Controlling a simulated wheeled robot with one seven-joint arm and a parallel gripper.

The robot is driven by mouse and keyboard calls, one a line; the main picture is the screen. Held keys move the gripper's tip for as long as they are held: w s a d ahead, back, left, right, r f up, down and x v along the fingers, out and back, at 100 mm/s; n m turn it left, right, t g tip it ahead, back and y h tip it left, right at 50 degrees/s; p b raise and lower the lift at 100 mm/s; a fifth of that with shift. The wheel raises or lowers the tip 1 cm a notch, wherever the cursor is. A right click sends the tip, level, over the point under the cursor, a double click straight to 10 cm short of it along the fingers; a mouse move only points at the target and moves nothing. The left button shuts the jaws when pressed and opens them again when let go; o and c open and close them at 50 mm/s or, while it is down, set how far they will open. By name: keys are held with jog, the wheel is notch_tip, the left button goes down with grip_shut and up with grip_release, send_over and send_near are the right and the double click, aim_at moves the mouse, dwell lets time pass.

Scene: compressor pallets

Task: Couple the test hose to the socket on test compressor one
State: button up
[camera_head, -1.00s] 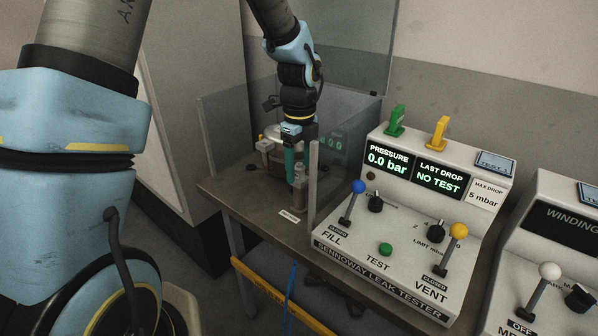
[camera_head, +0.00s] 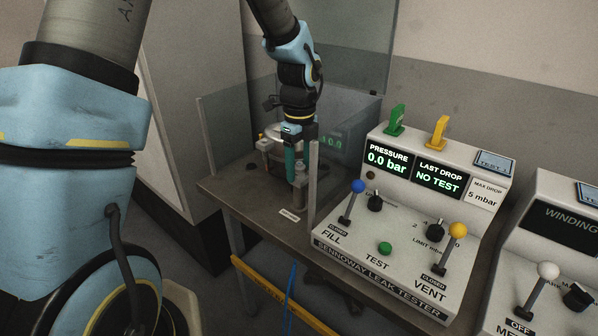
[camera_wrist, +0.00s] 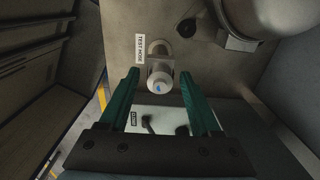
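My gripper (camera_wrist: 158,75) has two green fingers, spread wide apart with nothing held between them. In the head view, my gripper (camera_head: 290,168) points down at the grey hose holder (camera_head: 300,188) near the bench's front edge. The silver compressor (camera_wrist: 270,16) is at the top right of the wrist view, and partly hidden behind my gripper in the head view. I cannot make out its socket.
The leak tester (camera_head: 390,235) stands right of the hose holder, with FILL and VENT levers raised; it reads 0.0 bar and NO TEST. Clear panels and a post (camera_head: 313,170) stand close to my gripper. A second console (camera_head: 550,270) is at the far right.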

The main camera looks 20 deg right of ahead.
aim_at(299, 163)
grip_shut()
jog(key=shift+r, duration=0.15)
dwell(1.2)
jog(key=shift+r+p, duration=2.65)
jog(key=shift+r, duration=0.25)
